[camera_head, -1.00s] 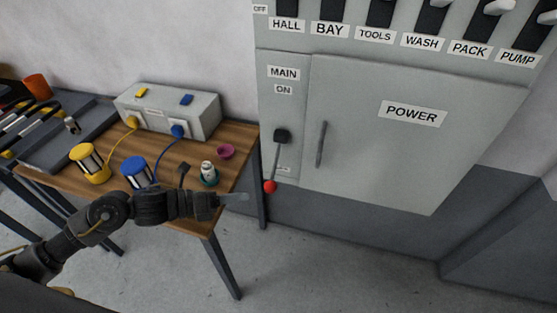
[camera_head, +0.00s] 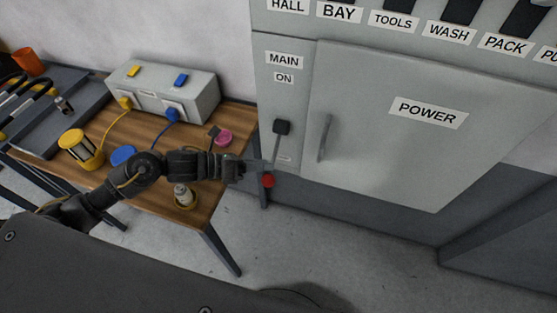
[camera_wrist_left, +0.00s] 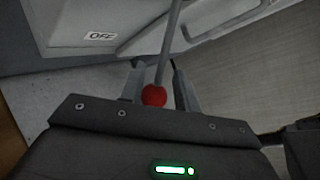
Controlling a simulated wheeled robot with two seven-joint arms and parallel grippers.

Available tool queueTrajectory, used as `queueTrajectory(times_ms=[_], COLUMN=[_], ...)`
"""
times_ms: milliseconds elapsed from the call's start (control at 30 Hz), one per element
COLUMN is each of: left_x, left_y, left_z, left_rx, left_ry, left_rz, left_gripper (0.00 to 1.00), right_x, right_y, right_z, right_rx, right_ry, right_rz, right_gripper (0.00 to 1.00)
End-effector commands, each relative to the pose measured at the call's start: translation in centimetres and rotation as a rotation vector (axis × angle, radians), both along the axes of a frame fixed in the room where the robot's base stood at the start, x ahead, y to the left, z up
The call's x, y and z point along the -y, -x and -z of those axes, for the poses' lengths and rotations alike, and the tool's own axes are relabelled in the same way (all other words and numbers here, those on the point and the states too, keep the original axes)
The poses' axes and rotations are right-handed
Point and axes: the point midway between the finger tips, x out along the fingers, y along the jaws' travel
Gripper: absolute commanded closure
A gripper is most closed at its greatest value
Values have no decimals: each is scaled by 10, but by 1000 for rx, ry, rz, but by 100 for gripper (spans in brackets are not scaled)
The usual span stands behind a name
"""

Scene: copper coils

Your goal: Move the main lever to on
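The main lever (camera_head: 276,150) is a thin grey rod on a dark pivot block, at the left of the grey power cabinet under the MAIN and ON labels. It hangs downward and ends in a red ball knob (camera_head: 268,181). The knob also shows in the left wrist view (camera_wrist_left: 154,96), close to the OFF label's side of the panel. My left gripper (camera_head: 262,166) reaches the lever's lower end. In the left wrist view its two fingers (camera_wrist_left: 160,88) stand apart on either side of the knob and rod, with gaps visible. My right gripper is out of view.
The cabinet door handle (camera_head: 325,138) is just right of the lever. A wooden table (camera_head: 205,200) to the left holds a grey socket box (camera_head: 200,98), yellow and blue coils and a pink dish (camera_head: 223,138). Open floor lies below the cabinet.

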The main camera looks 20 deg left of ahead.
Motion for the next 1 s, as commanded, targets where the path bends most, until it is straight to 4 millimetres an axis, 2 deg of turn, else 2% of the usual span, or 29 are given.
queueTrajectory(times_ms=[100, 300, 700, 933, 1000], left_x=[19, 39, 45, 45, 45], left_y=[-10, -21, -24, -24, -24], left_z=[3, 12, 15, 15, 15], left_rx=[0, -1, 0, 0, 0], left_ry=[4, 1, 0, 0, 0], left_rz=[0, 2, 3, 3, 3], left_gripper=[68, 68, 68, 98, 100], right_x=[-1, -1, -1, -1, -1], right_y=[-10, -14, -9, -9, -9], right_z=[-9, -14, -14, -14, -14], right_rx=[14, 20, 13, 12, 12], right_ry=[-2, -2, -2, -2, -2], right_rz=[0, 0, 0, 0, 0], right_gripper=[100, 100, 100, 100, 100])
